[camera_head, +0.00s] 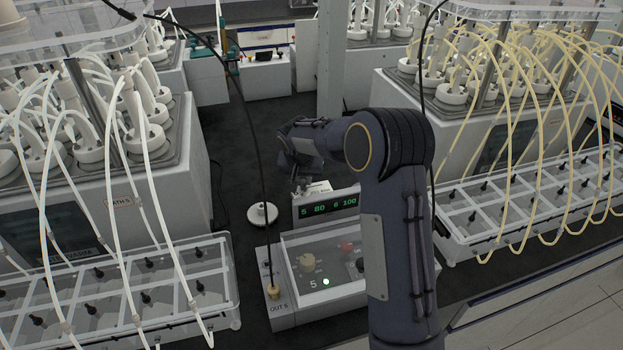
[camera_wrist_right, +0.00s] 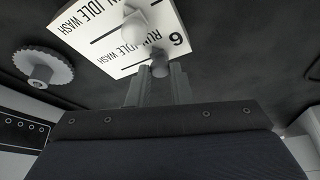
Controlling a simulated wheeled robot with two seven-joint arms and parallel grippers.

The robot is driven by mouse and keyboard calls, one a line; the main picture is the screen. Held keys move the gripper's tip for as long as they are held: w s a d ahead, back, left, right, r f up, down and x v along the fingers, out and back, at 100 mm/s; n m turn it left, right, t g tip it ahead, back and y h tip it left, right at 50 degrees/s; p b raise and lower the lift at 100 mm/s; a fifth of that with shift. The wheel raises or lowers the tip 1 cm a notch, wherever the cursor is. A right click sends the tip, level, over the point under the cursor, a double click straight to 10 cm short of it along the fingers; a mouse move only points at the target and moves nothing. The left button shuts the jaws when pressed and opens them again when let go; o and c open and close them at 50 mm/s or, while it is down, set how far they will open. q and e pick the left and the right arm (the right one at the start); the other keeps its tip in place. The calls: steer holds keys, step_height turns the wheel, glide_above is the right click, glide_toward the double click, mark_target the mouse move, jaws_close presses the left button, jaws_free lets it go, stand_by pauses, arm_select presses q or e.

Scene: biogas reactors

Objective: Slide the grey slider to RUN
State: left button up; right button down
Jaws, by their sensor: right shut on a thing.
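In the right wrist view a white panel (camera_wrist_right: 105,42) carries printed RUN, IDLE and WASH labels and a figure 6. In the head view my right gripper (camera_head: 301,181) is at the top of the display box (camera_head: 313,209), partly hidden by my own arm. The slider's exact mark cannot be told. My left gripper is not in view.
A clear-covered control box (camera_head: 296,318) with knobs and a green light stands in front of the display box. A white disc (camera_head: 262,214) lies to the left. A black cable hangs in front. Tube-filled reactors and trays flank both sides.

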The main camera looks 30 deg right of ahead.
steer(key=shift+w+a, duration=0.1)
steer(key=shift+a, duration=0.3)
steer(key=c, duration=1.3)
jaws_free()
steer(key=v, duration=0.7)
steer(key=shift+r+b, duration=0.35)
steer(key=shift+a, duration=0.15)
